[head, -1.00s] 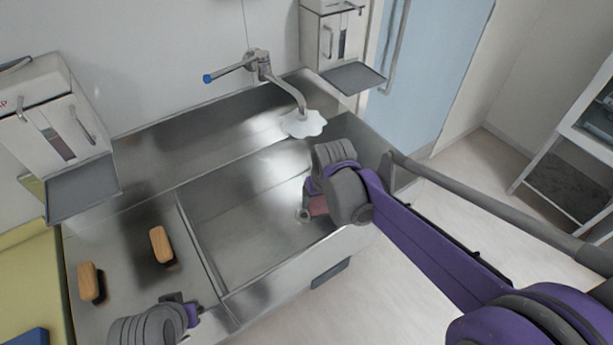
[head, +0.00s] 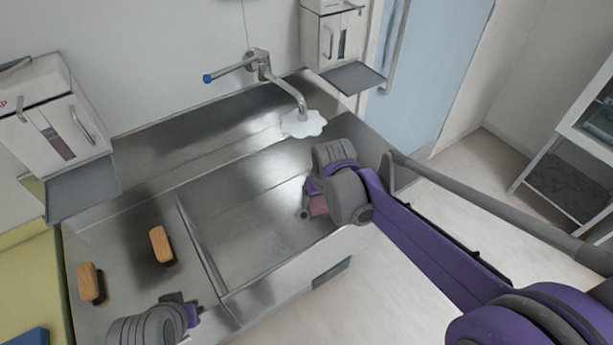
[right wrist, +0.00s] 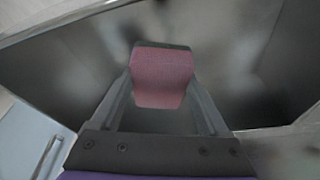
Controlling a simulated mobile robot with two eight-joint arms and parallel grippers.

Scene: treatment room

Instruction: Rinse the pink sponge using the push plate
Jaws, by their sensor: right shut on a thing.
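The pink sponge (head: 318,205) is partly hidden by my right wrist in the head view. In the right wrist view the sponge (right wrist: 162,76) sits between the two fingers. My right gripper (head: 308,204) is shut on it over the right part of the steel sink basin (head: 240,222). The tap spout (head: 292,94) is behind it, with a white, ragged-edged patch (head: 303,124) below its mouth; I cannot tell for sure if this is water. A dark plate (head: 331,271), likely the push plate, is on the sink's front. My left gripper (head: 188,308) is at the front left; its jaws are unclear.
Two wooden-backed brushes (head: 161,245) (head: 91,283) stand on the left steel drainboard. Wall dispensers with grey trays (head: 82,189) (head: 352,77) hang left and right of the tap. The sink's front wall lies close to my right wrist. Open floor is to the right.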

